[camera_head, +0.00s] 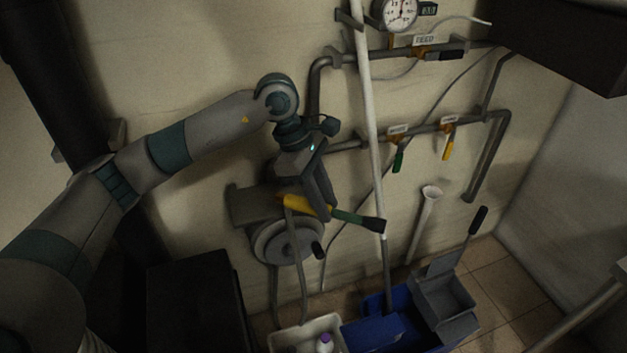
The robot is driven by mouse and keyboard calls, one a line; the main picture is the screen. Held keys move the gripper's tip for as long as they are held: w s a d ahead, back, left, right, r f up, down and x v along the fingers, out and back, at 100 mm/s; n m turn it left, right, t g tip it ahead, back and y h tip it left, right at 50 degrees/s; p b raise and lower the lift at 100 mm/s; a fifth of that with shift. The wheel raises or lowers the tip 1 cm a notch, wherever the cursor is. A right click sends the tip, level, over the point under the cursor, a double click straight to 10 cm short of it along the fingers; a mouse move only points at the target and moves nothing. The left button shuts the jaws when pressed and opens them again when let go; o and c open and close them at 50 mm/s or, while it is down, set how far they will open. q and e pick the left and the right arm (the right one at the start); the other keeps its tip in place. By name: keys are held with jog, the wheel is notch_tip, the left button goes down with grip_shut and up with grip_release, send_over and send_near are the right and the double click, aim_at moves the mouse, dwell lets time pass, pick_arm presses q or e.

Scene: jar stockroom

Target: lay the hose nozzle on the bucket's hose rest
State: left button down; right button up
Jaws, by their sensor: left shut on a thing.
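The hose nozzle has a yellow body (297,203) and a green barrel with a dark tip (372,224). My left gripper (322,208) is shut on it, in front of the wall and above the floor. The nozzle points right and slightly down. A grey hose (296,255) hangs from its yellow end. The blue bucket (372,333) stands on the floor, below and to the right of the nozzle, with a grey wringer (445,302) on its right side. I cannot make out the hose rest clearly. My right gripper is not in view.
A hose reel (270,241) is on the wall behind the gripper. A pale pole (369,120) rises from the bucket, behind the nozzle tip. A pale tub (281,342) holding bottles stands left of the bucket. Pipes with valves (398,160) line the wall.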

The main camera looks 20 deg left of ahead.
pick_arm(q)
jog(key=s+d+f+m+g+y, duration=0.1)
jog(key=s+d+m+g+y, duration=0.1)
jog(key=s+m, duration=0.3)
jog(key=s+d+f+m+g+y, duration=0.1)
jog(key=s+d+m, duration=0.4)
jog(key=m, duration=0.7)
jog(key=shift+s+f+g+y, duration=0.35)
jog(key=shift+s+g+y, duration=0.35)
jog(key=shift+y, duration=0.1)
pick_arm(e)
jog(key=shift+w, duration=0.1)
